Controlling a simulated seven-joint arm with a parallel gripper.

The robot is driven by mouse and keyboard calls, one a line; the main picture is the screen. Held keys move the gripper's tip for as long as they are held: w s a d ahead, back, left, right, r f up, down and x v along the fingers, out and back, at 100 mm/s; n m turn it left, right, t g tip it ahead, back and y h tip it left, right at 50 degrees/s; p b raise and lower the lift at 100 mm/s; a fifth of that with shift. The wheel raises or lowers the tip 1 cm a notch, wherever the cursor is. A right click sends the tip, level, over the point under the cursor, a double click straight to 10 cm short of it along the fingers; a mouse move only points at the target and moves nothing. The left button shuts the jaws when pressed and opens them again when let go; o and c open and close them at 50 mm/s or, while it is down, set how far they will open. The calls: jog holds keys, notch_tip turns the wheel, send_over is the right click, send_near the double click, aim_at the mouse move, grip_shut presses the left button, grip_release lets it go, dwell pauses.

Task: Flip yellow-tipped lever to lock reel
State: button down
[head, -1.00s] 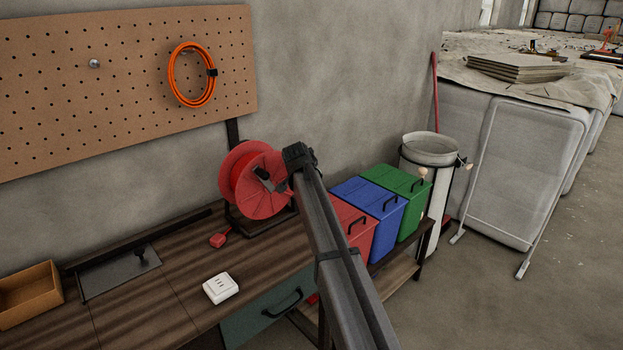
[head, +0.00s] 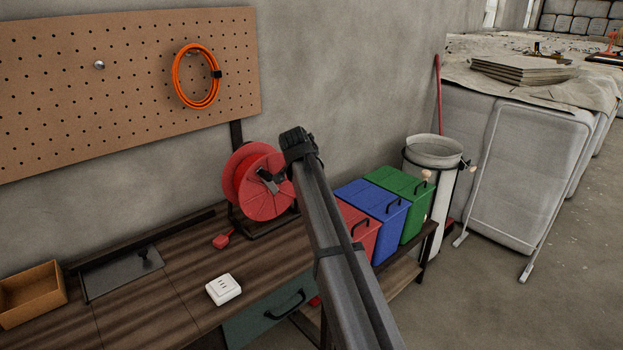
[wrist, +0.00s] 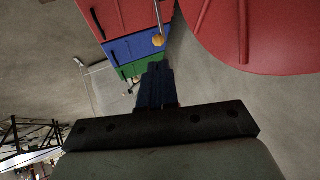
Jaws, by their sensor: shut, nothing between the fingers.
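The red reel (head: 262,186) stands on the back right of the wooden bench in the head view. In the wrist view part of a red disc, seemingly the reel (wrist: 265,35), fills the upper right. My gripper (head: 276,181) is beside the reel's front face in the head view, partly hidden by my arm. In the wrist view its dark fingers (wrist: 155,80) are shut together and empty, apart from the red disc. I cannot make out a yellow tip on the reel in the head view. A small rounded yellow-orange knob (wrist: 158,40) shows in the wrist view, close above the fingertips.
Red, blue (head: 372,205) and green (head: 400,180) bins stand right of the reel, near my arm. A white socket box (head: 223,289), a red plug (head: 222,241) and a wooden tray (head: 32,294) lie on the bench (head: 180,270). An orange cable coil (head: 178,75) hangs on the pegboard.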

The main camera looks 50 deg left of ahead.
jog(key=shift+w+r+v, duration=0.15)
jog(key=shift+w+v, duration=0.05)
jog(key=shift+v, duration=1.2)
jog(key=shift+w+r+v, duration=0.15)
jog(key=shift+v, duration=1.3)
